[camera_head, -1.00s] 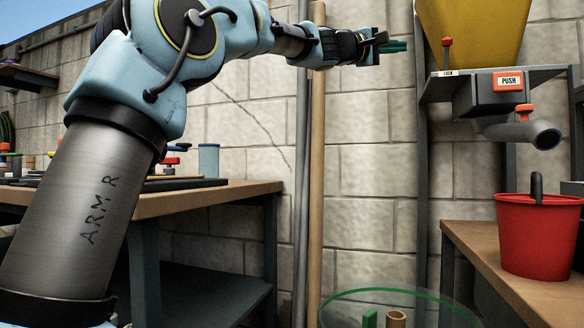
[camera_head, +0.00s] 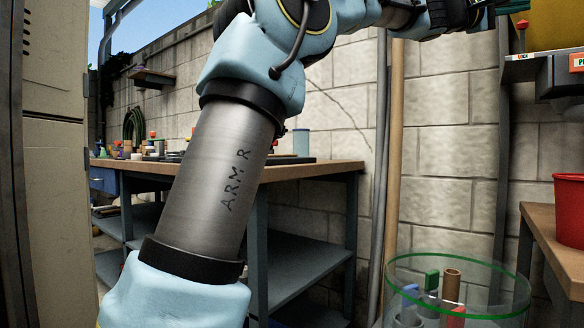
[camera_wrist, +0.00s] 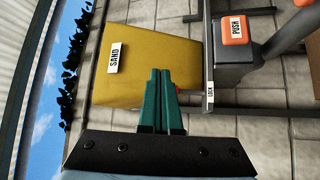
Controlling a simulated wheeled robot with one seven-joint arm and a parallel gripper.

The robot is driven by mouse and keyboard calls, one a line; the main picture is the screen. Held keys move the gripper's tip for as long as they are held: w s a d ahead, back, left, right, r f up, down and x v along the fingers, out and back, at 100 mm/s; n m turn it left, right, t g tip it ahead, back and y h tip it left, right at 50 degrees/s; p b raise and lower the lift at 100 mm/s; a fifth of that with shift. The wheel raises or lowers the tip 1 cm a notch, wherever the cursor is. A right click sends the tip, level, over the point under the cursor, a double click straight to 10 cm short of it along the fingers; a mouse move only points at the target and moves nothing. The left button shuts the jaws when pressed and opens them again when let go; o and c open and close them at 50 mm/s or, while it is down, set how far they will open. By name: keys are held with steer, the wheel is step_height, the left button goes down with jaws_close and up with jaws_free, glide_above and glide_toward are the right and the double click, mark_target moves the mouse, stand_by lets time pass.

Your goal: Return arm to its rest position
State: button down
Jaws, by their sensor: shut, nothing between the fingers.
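My arm, marked "ARM R", rises through the middle of the head view and reaches right at the top. My gripper (camera_wrist: 164,100) shows in the wrist view with its two green fingers together and nothing between them. In the head view only a bit of its green fingertips (camera_head: 512,6) shows at the top right. In the wrist view the fingers overlap the yellow sand hopper (camera_wrist: 160,50) in the picture; I cannot tell the distance between them.
A workbench (camera_head: 310,171) with small items stands behind my arm. A clear green-rimmed bin (camera_head: 400,262) holds several upright pieces at lower right. A red bucket (camera_head: 568,210) sits on a right-hand table (camera_head: 545,225). A tall cabinet (camera_head: 60,170) is at left. Poles (camera_head: 394,150) lean against the wall.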

steer(key=w+a+f+t+y, duration=0.1)
steer(key=w+a+f+y, duration=0.2)
steer(key=f, duration=0.5)
steer(key=w+a+f+t+y, duration=0.1)
steer(key=w+a+f+y, duration=0.1)
steer(key=w+f, duration=0.35)
steer(key=w+a+f+t+y, duration=0.1)
steer(key=w+a+f+y, duration=0.15)
steer(key=f, duration=0.65)
steer(key=w+a+f+n+y, duration=0.1)
steer(key=w+a+f+y, duration=0.15)
steer(key=a+f, duration=0.6)
steer(key=w+a+f+y, duration=0.1)
steer(key=a+f+y, duration=0.2)
steer(key=a+f, duration=0.55)
steer(key=s+a+f+y, duration=0.2)
steer(key=s+a+f, duration=0.1)
steer(key=a+f, duration=0.5)
steer(key=s+a+f+y, duration=0.3)
steer(key=a+f, duration=0.6)
steer(key=s+a+f+g+y, duration=0.3)
steer(key=s+a+f, duration=0.5)
steer(key=s+a, duration=0.45)
step_height(320, 180, up, 38)
steer(key=a+p, duration=0.1)
steer(key=p, duration=3.8)
steer(key=shift+w, duration=0.15)
